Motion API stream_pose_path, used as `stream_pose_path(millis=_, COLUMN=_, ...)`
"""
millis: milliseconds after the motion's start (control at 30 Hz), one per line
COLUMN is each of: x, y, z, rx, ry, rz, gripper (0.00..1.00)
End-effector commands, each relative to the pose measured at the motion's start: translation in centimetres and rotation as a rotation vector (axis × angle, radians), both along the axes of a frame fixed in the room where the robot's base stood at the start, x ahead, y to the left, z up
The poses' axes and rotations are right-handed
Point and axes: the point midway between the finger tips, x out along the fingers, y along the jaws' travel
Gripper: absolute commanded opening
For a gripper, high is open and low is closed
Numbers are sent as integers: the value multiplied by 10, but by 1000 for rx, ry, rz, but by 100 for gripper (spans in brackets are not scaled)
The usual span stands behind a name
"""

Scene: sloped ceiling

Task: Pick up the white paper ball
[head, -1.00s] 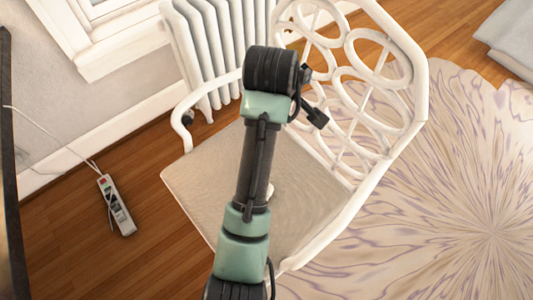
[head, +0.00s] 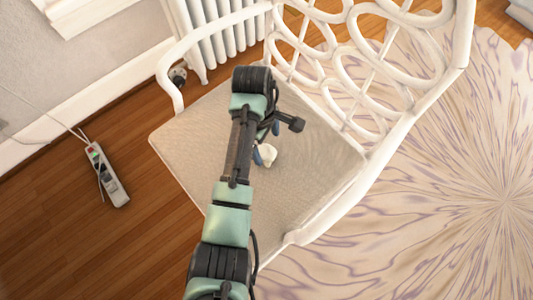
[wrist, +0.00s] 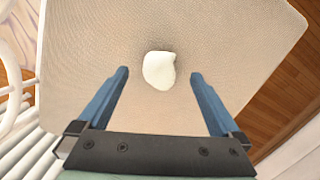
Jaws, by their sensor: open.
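The white paper ball (head: 267,154) lies on the beige seat of the white chair (head: 315,181), just right of my arm in the head view. In the wrist view the white paper ball (wrist: 159,70) sits ahead of my gripper (wrist: 158,73), centred between the two blue fingers. The fingers are open and apart from the ball, with the seat (wrist: 230,40) below. In the head view my gripper (head: 265,143) is mostly hidden behind my arm; bits of blue finger show beside the ball.
The chair's looped white back (head: 400,70) and its armrest (head: 170,80) rise around the seat. A radiator (head: 225,30) stands behind. A power strip (head: 107,175) with cables lies on the wooden floor at left. A patterned rug (head: 470,200) lies at right.

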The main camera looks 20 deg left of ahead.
Motion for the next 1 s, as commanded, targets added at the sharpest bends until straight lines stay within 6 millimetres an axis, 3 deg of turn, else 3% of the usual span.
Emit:
stream_pose_path(millis=400, x=-2, y=1, z=-51, rx=0, ry=1, rz=-1, gripper=100)
stream_pose_path(millis=667, x=-2, y=1, z=-52, rx=1, ry=-1, rz=-1, gripper=98)
stream_pose_path(millis=1000, x=-2, y=1, z=-52, rx=1, ry=-1, rz=-1, gripper=37)
